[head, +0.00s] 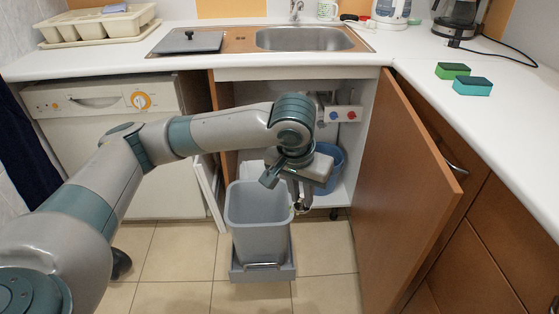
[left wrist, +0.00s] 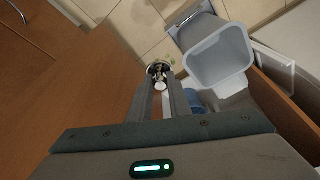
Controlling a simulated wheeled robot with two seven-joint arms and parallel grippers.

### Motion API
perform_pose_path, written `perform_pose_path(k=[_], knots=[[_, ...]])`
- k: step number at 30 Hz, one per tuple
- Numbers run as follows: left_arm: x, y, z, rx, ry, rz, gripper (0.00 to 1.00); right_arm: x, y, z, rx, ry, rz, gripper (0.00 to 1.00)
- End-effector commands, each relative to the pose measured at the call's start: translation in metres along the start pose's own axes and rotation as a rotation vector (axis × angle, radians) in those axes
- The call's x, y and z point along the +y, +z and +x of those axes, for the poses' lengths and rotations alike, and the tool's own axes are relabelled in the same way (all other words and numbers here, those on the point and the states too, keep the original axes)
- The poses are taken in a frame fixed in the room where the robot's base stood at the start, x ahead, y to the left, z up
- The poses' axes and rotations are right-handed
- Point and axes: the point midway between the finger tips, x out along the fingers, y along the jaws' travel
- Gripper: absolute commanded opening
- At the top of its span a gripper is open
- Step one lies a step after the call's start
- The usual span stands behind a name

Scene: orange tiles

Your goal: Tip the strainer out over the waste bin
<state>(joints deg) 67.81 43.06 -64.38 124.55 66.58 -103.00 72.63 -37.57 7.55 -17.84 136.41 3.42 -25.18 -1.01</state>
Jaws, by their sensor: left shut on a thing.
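The waste bin (head: 258,218) is a grey open bin on a pulled-out base in front of the open sink cabinet. It also shows in the left wrist view (left wrist: 219,58), and its visible inside looks empty. My left gripper (head: 303,196) points down near the bin's right rim. Its fingers (left wrist: 160,90) are shut on the strainer (left wrist: 158,70), a small round metal piece with dark and pale bits at it. In the head view the strainer (head: 299,208) is small and partly hidden. In the left wrist view it appears beside the bin opening. Small green specks show near it.
The open cabinet door (head: 405,190) stands to the right of my left arm. A blue bucket (head: 328,168) and pipes are inside the cabinet. The sink (head: 305,39) and counter are above. Two sponges (head: 472,86) lie on the right counter. Tiled floor (head: 180,255) is clear around the bin.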

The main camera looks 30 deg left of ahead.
Motion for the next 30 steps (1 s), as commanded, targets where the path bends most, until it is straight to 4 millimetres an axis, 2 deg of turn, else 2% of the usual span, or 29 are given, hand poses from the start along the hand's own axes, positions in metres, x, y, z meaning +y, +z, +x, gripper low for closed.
perform_pose_path(k=[12, 19, 25, 30], knots=[[0.000, 0.000, 0.000, 0.000, 0.000, 0.000, 0.00, 0.001, -0.004, 0.003, 0.008, 0.000, -0.003, 0.00], [-0.002, -0.003, 0.000, -0.001, 0.006, 0.021, 0.00, 0.001, 0.001, 0.003, -0.008, 0.002, -0.002, 0.00], [-0.008, -0.016, 0.003, -0.002, 0.035, 0.123, 0.00, 0.007, 0.015, 0.006, -0.064, 0.013, -0.007, 0.00], [-0.020, -0.034, 0.009, -0.003, 0.079, 0.279, 0.00, 0.016, 0.037, 0.011, -0.148, 0.030, -0.014, 0.00]])
